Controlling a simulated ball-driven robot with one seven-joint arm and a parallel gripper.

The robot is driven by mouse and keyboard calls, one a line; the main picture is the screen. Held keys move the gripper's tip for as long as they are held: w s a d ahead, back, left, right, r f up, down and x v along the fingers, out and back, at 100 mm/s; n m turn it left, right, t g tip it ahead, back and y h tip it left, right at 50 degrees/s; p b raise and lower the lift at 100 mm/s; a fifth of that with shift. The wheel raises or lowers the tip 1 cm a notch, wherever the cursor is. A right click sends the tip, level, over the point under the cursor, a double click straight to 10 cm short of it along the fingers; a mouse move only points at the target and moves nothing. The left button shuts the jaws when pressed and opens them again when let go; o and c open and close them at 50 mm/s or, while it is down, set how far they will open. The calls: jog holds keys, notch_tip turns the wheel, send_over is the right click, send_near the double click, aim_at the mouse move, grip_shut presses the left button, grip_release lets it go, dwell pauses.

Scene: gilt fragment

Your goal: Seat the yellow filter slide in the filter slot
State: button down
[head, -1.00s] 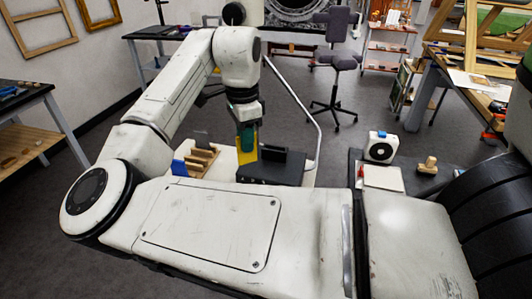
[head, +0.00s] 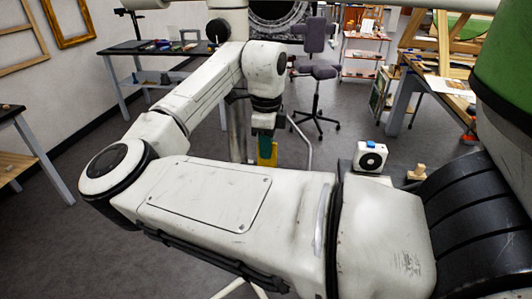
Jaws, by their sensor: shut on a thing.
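The yellow filter slide (head: 266,156) hangs below my gripper (head: 265,143), which is shut on it. Its lower part is cut off from sight by my own arm. The filter slot is not visible now; my forearm covers the area below the slide. I cannot tell how far the slide is from the slot.
A white box with a black round face (head: 370,158) and a blue top stands right of my gripper. A small wooden block (head: 416,172) is beside it. A grey office chair (head: 314,66) stands on the open floor behind. A dark table (head: 150,47) is at the back left.

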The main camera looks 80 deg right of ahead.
jog(key=shift+f, duration=1.2)
jog(key=shift+f, duration=0.15)
jog(key=c, duration=1.2)
grip_release()
jog(key=shift+o, duration=0.2)
notch_tip(320, 180, up, 12)
jog(key=shift+r+b, duration=0.2)
jog(key=shift+b, duration=0.3)
jog(key=shift+s+f, duration=0.1)
